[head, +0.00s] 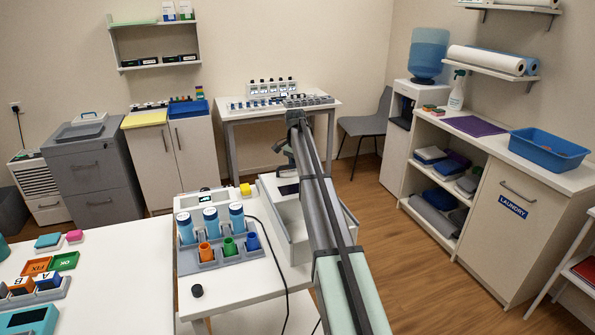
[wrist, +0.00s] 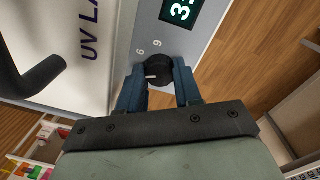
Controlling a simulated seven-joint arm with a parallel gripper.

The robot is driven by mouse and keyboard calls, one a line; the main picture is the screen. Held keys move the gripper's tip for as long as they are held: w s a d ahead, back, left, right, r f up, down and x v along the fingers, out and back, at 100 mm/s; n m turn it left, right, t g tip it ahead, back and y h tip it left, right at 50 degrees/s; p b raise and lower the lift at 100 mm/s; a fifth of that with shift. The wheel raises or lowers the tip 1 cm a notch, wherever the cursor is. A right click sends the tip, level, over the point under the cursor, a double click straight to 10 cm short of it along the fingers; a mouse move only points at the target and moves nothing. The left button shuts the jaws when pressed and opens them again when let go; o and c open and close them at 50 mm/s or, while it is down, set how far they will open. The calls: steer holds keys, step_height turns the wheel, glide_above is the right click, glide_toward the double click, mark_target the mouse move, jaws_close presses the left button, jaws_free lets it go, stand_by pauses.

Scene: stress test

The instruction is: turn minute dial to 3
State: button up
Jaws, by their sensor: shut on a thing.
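The black round dial (wrist: 158,74) has a white pointer line, which points left in the wrist view. It sits on the grey panel of a white box (wrist: 62,60) lettered "UV LA…"; the rest of the word is cut off. My gripper (wrist: 159,67) is shut on the dial, one blue finger on each side. Marks like 6 and 9 show beside the dial, rotated in the picture. A dark display (wrist: 181,10) with a partly cut-off green "3" is above it. In the head view my arm hides the dial and part of the white box (head: 270,188).
A black handle (wrist: 36,76) stands out from the box lid at the left of the wrist view. In the head view, a grey rack (head: 190,262) with blue-capped bottles and coloured cups stands left of the box. A black cable (head: 284,275) runs over the table edge.

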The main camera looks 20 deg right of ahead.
stand_by(0.4)
steer(key=o, duration=1)
steer(key=shift+o, duration=0.2)
steer(key=shift+s, duration=0.1)
steer(key=n, duration=0.3)
steer(key=shift+n, duration=0.3)
steer(key=n, duration=0.5)
step_height(320, 180, up, 14)
steer(key=f, duration=0.1)
steer(key=s+d+f+m, duration=0.2)
steer(key=s+d+f, duration=0.2)
steer(key=d, duration=0.6)
steer(key=s+d+f+m, duration=0.2)
steer(key=d+f, duration=0.3)
steer(key=d, duration=0.6)
steer(key=s+d+f+m, duration=0.2)
steer(key=s+d+f, duration=0.3)
steer(key=d, duration=0.5)
steer(key=shift+s+d+f+m+t+h, duration=0.3)
steer(key=shift+d+f+m, duration=0.05)
steer(key=shift+m, duration=0.05)
